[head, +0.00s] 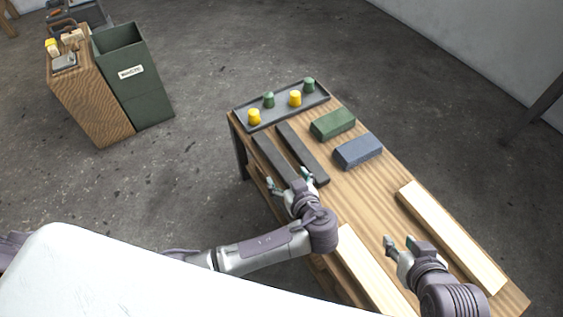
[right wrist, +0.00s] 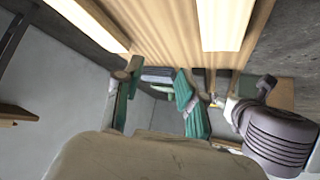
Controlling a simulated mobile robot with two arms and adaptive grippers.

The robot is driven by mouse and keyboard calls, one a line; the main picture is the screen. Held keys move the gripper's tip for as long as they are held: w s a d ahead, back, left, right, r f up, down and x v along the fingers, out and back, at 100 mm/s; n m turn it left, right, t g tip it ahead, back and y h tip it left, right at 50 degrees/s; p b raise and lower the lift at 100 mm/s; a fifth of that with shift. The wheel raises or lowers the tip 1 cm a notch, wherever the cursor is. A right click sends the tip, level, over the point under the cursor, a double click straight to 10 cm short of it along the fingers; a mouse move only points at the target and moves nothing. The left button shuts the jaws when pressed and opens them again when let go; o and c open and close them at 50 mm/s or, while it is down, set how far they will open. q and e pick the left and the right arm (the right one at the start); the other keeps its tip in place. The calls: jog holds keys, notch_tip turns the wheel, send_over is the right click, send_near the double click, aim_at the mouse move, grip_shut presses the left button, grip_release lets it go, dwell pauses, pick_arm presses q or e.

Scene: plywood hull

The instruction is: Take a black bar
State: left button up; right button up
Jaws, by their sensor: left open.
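Two black bars lie side by side on the wooden table, the left bar (head: 270,155) near the table's left edge and the right bar (head: 302,150) beside it. My right gripper (head: 400,242) is open and empty over the table between two pale boards. Its spread fingers (right wrist: 157,78) also show in the right wrist view.
A grey tray (head: 274,117) with yellow and green pegs stands at the table's far end. A green block (head: 333,124) and a blue block (head: 358,150) lie right of the bars. Pale boards (head: 451,236) (head: 372,272) lie nearer. A dark green bin (head: 135,80) stands on the floor.

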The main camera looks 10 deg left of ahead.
aim_at(279, 161)
pick_arm(q)
jog(key=x, duration=0.4)
jog(key=shift+w+f+b, duration=0.1)
jog(key=shift+f+b, duration=0.05)
jog(key=shift+b, duration=0.2)
jog(key=shift+w+a+f, duration=0.15)
jog(key=shift+w, duration=0.1)
jog(key=b+x, duration=0.1)
jog(key=x, duration=0.1)
jog(key=b+x, duration=0.1)
jog(key=x, duration=0.1)
jog(key=shift+w+d+f, duration=0.2)
jog(key=shift+w+f, duration=0.15)
jog(key=shift+w+a, duration=0.1)
jog(key=shift+w, duration=0.05)
pick_arm(e)
jog(key=w+a+r+t+y, duration=0.2)
jog(key=w+a+r+t, duration=0.1)
jog(key=w+r+t, duration=0.4)
notch_tip(279, 161, up, 3)
jog(key=shift+w+a+r+t, duration=0.15)
jog(key=shift+w+a+t, duration=0.1)
jog(key=shift+t, duration=0.35)
pick_arm(q)
jog(key=shift+c, duration=0.2)
grip_shut()
